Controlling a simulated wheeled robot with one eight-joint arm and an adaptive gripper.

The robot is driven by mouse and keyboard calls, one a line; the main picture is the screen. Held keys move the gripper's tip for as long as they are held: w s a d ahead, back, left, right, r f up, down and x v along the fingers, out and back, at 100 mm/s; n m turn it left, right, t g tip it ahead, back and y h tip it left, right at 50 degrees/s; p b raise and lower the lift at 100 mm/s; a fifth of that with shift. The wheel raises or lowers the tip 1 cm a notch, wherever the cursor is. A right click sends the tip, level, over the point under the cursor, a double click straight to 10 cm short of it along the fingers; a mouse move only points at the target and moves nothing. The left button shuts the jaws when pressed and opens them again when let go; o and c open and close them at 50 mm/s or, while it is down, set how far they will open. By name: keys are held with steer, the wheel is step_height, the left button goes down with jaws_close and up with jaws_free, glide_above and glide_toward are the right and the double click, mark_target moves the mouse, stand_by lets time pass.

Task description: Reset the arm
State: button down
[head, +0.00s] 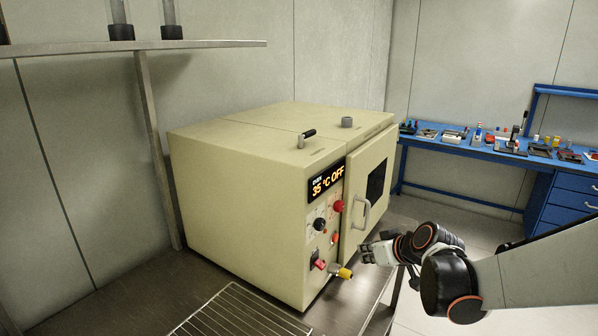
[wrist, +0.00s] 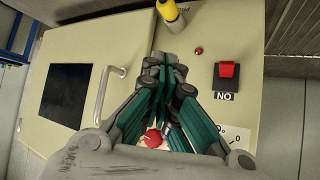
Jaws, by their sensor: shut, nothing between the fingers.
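My arm reaches in from the right of the head view, and my gripper (head: 368,252) is in front of the oven's lower right front, apart from the door. In the wrist view my gripper (wrist: 168,62) has its fingers together with nothing between them. It points toward the oven's front panel. The cream oven (head: 235,205) stands on a dark table, its door (head: 367,190) appearing closed. Its display (head: 326,182) reads 35 °C OFF. The door handle (wrist: 108,95) is left of my fingers in the wrist view. The red switch (wrist: 227,70) is to their right.
A yellow-capped fitting (head: 344,273) juts from the oven's lower front, close to my gripper. A wire rack (head: 240,312) lies on the table (head: 130,293) in front. A blue workbench (head: 480,152) with tools stands at the back right. A shelf (head: 150,45) is at upper left.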

steer(key=s+r+m+g+h, duration=0.1)
steer(key=s+r+m+h, duration=0.1)
steer(key=s, duration=1.1)
steer(key=s+r+m+g+h, duration=0.1)
steer(key=s+r+m, duration=0.1)
steer(key=s, duration=1.2)
steer(key=shift+s+r+h, duration=0.3)
steer(key=shift+r+h, duration=0.1)
steer(key=shift+r, duration=0.3)
